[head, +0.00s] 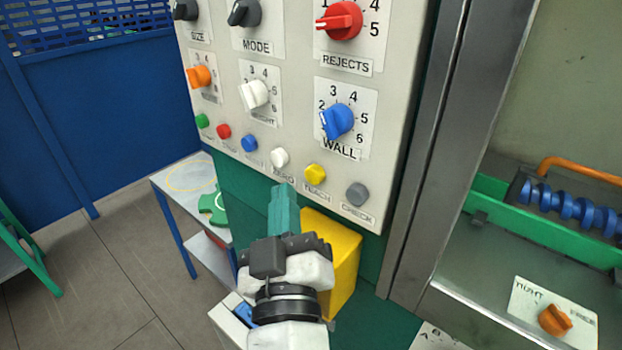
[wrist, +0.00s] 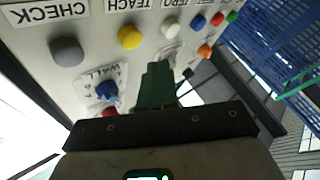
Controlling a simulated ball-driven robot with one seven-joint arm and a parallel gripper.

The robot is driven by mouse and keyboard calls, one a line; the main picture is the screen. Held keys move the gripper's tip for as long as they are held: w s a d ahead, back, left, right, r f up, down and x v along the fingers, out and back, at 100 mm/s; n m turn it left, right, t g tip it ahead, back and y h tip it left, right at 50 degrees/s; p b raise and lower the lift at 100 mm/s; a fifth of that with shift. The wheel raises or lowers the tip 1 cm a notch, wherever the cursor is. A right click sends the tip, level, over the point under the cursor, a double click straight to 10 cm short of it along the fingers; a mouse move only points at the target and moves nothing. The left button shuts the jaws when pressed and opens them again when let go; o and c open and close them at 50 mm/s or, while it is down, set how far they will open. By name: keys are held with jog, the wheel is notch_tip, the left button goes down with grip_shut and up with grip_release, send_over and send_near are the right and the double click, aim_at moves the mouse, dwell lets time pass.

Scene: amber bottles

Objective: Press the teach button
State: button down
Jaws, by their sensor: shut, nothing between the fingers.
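The teach button is the yellow one (head: 316,174), above the label TEACH on the pale control panel (head: 393,110). It also shows in the wrist view (wrist: 130,37), to the upper left of my fingers. My gripper (head: 284,190) is shut and empty, its green fingers together. In the head view the fingertips are just below the white button (head: 280,157) and to the lower left of the yellow one. In the wrist view the fingertips (wrist: 159,68) point at the panel. I cannot tell the exact gap to the panel, but no contact with the yellow button shows.
A grey CHECK button (head: 357,194) is right of the yellow one. A blue button (head: 249,143) is left of the white one. Several knobs, including the blue WALL knob (head: 338,121), sit above. A yellow box (head: 345,262) is beside my gripper, below the panel.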

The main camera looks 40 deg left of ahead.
jog(key=shift+s+a+b, duration=0.1)
jog(key=shift+s+b, duration=0.35)
jog(key=shift+s, duration=1.05)
